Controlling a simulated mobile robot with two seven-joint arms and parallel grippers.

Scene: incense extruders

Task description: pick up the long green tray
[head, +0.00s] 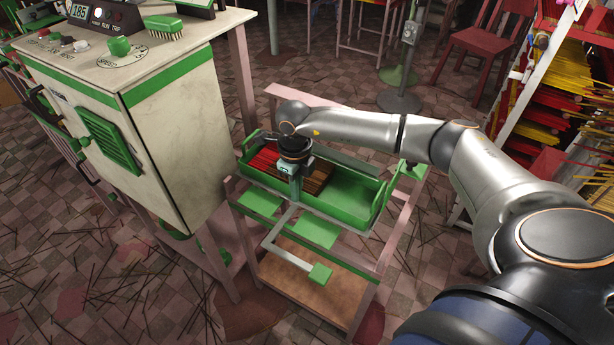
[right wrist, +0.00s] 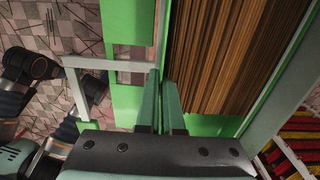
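The long green tray (head: 352,190) lies on a pinkish stand in the head view, with raised end handles. Red sticks (head: 262,158) and brown sticks (head: 318,176) fill its left and middle parts; its right part is bare green. My right gripper (head: 294,196) points down at the tray's near long wall. In the right wrist view, the fingers (right wrist: 162,80) are close together, one on each side of that thin wall, and look shut on it. The brown sticks (right wrist: 215,60) lie right beside them. My left gripper is not in view.
A white and green machine cabinet (head: 160,110) stands close left of the tray. The stand (head: 378,262) has a grey bracket with a green pad (head: 320,273) in front. A rack of coloured sticks (head: 560,100) is at the right. Loose sticks litter the tiled floor.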

